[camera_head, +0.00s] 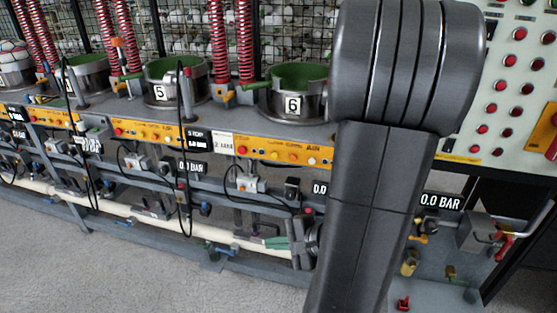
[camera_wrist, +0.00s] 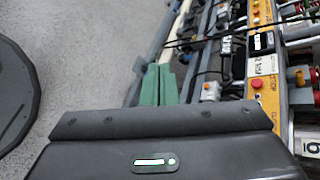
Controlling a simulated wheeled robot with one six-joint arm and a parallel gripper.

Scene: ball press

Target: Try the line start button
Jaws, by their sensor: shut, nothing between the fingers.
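My gripper (camera_head: 272,242) has green fingers and sits low in front of the machine line, beside the pale pipe. Its fingers also show in the wrist view (camera_wrist: 158,80), side by side, shut and empty, apart from any button. A yellow button strip (camera_head: 200,140) with red and orange buttons runs along the line, up and left of my gripper. It also shows at the right of the wrist view (camera_wrist: 264,95), with a red button (camera_wrist: 257,84). A pale control panel (camera_head: 515,90) with several red buttons stands at the right. I cannot tell which button is line start.
Metal pots numbered 5 (camera_head: 176,90) and 6 (camera_head: 297,95) stand on the bench above the strip. A pale pipe (camera_head: 140,211) and a grey rail run low along the line. The grey floor (camera_head: 90,270) in front is clear. My arm hides part of the line.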

